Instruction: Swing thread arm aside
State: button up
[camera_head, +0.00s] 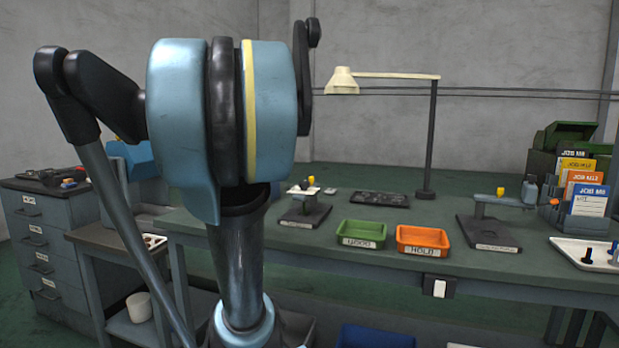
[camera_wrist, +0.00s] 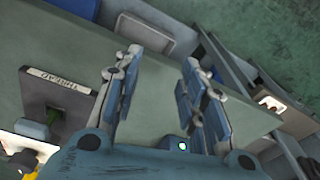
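The thread fixture has a dark base with a label that reads like THREAD (camera_wrist: 60,82), at the left of the wrist view. In the head view the fixture (camera_head: 305,212) stands on the bench, with the yellow knob (camera_head: 311,180) on top. My gripper (camera_wrist: 160,65) is open and empty, its two fingers apart, to the right of the fixture in the wrist view. I cannot make out my gripper in the head view.
A green tray (camera_head: 361,242) and an orange tray labelled HOLD (camera_head: 423,251) sit right of the fixture. A second fixture (camera_head: 489,245) with its own arm stands further right. A lamp (camera_head: 431,140) rises behind. My arm covers the left part of the head view.

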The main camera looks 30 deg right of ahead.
jog(key=w+d+r+m, duration=0.3)
jog(key=w+d+r, duration=0.1)
jog(key=d+r, duration=0.3)
jog(key=w+d+r+m, duration=0.3)
jog(key=w+d+r, duration=0.1)
jog(key=d+r, duration=0.25)
jog(key=w+d+r+m+g, duration=0.1)
jog(key=d+r+m, duration=0.25)
jog(key=d, duration=0.55)
jog(key=w+d+r+m, duration=0.1)
jog(key=d+r+m, duration=0.1)
jog(key=d+r, duration=0.5)
jog(key=f, duration=0.6)
jog(key=d+f, duration=0.1)
jog(key=f, duration=0.5)
jog(key=d+f, duration=0.1)
jog(key=f, duration=0.6)
jog(key=shift+f, duration=0.1)
grip_shut()
